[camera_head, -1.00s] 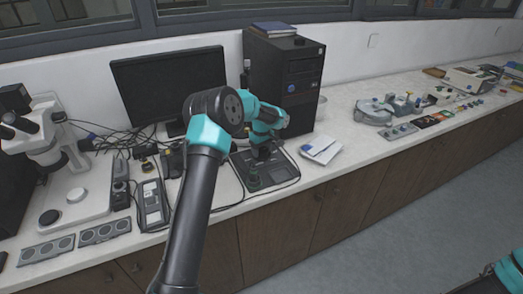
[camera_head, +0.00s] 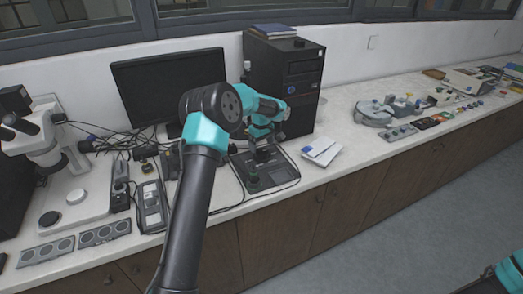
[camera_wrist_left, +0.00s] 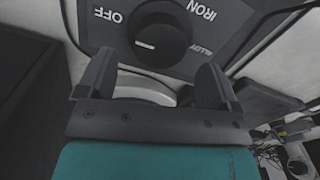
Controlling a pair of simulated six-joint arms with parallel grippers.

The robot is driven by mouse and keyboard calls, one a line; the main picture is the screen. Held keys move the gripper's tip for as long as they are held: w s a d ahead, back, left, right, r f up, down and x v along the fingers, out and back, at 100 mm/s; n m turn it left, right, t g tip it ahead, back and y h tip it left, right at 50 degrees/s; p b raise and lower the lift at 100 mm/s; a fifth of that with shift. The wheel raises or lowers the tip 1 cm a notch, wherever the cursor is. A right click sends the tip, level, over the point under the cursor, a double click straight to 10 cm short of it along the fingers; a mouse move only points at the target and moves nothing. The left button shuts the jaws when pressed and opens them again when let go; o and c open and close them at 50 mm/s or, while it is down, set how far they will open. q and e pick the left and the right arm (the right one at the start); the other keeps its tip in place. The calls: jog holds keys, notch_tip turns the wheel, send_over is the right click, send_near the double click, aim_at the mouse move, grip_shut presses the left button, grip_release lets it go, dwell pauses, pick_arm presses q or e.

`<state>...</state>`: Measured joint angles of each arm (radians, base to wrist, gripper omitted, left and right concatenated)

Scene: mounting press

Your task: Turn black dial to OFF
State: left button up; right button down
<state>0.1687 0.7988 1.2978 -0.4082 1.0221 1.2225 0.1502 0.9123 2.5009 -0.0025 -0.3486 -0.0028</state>
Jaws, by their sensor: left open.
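The black dial (camera_wrist_left: 161,34) shows in the left wrist view on a dark panel (camera_wrist_left: 235,22) printed OFF, IRON and ALLOY. A short white mark lies on the left part of the dial's face, and OFF is printed to its upper left. My left gripper (camera_wrist_left: 153,78) is open and empty, its two fingers apart and short of the dial in the picture. In the head view my left gripper (camera_head: 262,143) is over the dark device (camera_head: 284,174) on the bench. The dial cannot be made out there.
A black computer tower (camera_head: 305,85) stands close behind my left gripper, with a monitor (camera_head: 165,85) to its left. A white booklet (camera_head: 321,151) lies right of the device. Cables and a microscope (camera_head: 45,150) crowd the left. Some bench right of the booklet is clear.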

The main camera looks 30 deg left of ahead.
aim_at(262, 151)
pick_arm(q)
notch_tip(262, 151, up, 14)
jog(key=shift+f, duration=0.25)
dwell(0.5)
